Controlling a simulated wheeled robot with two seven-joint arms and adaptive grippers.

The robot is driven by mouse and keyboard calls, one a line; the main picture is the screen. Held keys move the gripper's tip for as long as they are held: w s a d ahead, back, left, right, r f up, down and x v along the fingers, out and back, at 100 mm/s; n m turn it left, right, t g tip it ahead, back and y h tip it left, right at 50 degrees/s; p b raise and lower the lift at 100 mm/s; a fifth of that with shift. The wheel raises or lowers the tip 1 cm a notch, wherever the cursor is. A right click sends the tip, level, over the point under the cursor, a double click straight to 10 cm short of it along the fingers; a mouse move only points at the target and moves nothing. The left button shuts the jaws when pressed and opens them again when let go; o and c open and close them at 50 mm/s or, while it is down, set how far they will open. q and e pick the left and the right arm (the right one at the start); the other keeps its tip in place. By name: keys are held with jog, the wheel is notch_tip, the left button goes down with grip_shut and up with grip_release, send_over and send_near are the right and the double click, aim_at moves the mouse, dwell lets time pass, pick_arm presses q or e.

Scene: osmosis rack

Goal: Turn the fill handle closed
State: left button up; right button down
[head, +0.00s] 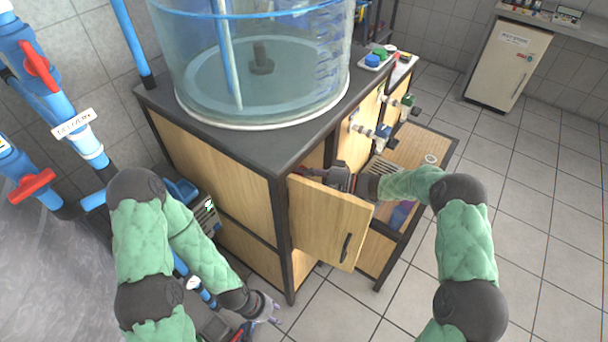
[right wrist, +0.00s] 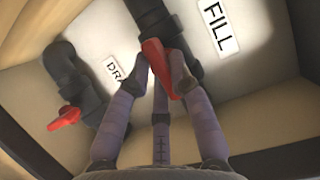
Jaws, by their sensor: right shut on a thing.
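In the right wrist view the red fill handle (right wrist: 153,58) sits on a dark pipe beside the FILL label (right wrist: 218,25). My right gripper (right wrist: 163,78) is shut on this handle, with fingers on both sides of it. In the head view my right gripper (head: 343,178) reaches into the cabinet behind the open wooden door (head: 325,222), and the handle is hidden there. My left gripper (head: 270,310) hangs low in front of the cabinet's left side, away from the handle. Its fingers are too small to read.
A second red handle (right wrist: 66,118) is on the pipe at left, near a partly hidden label (right wrist: 118,68). A clear tank (head: 255,65) stands on the cabinet. Blue pipes with red handles (head: 38,68) are at left. Floor at right is free.

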jog(key=shift+m, duration=0.3)
jog(key=m+t+p, duration=0.1)
jog(key=m+t, duration=0.1)
jog(key=m, duration=0.3)
jog(key=m+t+y+p, duration=0.1)
jog(key=m, duration=0.4)
jog(key=m+t+y, duration=0.1)
jog(key=m+t, duration=0.1)
jog(key=m, duration=0.3)
jog(key=shift+s+a+t+p, duration=0.25)
jog(key=shift+s+t+p, duration=0.05)
jog(key=shift+p, duration=0.1)
jog(key=m+t+p, duration=0.1)
jog(key=m, duration=0.2)
jog(key=m+t+h+p, duration=0.1)
jog(key=m+t, duration=0.1)
jog(key=m, duration=0.1)
jog(key=shift+s+m+t, duration=0.1)
jog(key=shift+m+t, duration=0.2)
jog(key=shift+m, duration=0.1)
jog(key=shift+f+p, duration=0.1)
jog(key=shift+p, duration=0.2)
jog(key=c, duration=1.1)
grip_release()
